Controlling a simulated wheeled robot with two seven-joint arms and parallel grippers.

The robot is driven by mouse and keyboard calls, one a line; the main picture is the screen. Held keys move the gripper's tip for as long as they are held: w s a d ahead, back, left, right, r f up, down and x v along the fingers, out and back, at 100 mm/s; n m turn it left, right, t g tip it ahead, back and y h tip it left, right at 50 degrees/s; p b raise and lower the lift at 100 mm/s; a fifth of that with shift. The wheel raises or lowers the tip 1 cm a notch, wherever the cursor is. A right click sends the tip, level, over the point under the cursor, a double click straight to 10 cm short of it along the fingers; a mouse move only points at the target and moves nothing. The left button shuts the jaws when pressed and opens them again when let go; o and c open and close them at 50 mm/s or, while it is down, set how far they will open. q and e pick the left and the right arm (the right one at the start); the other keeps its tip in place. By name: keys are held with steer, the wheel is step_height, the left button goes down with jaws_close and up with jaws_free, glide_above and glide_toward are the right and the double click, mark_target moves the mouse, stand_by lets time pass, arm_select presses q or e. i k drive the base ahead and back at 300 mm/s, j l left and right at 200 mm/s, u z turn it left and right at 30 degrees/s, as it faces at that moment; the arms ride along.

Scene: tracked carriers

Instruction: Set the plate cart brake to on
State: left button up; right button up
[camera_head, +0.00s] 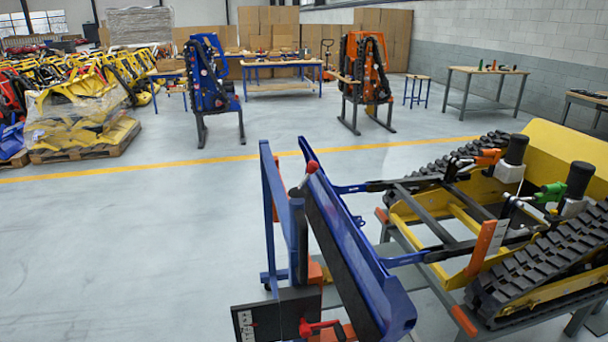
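The plate cart (268,200) stands in the lower middle, with a blue upright frame and a long blue plate (375,285) with a dark face leaning on it. A lever with a red ball knob (312,167) sticks up near the top of the plate. Low on the cart, a dark panel (275,318) carries a small white label (245,325) and a red handle (318,327). I cannot tell which of these two is the brake, nor its setting. Neither of my grippers shows in this view.
A yellow tracked carrier (555,140) with black tracks rests on a grey stand at the right, its dark arms reaching towards the plate. Blue and orange upright units stand behind, before several worktables (487,71). Wrapped yellow parts (85,112) sit at far left. Floor left of the cart is clear.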

mark_target(313, 166)
steer(key=i+l+u, duration=0.15)
steer(key=l, duration=0.3)
steer(key=i+l+u, duration=0.15)
steer(key=l, duration=0.3)
steer(key=i+l+u, duration=0.1)
steer(key=l, duration=0.35)
steer(key=i+l+u, duration=0.15)
steer(key=l, duration=0.35)
steer(key=k+j, duration=0.05)
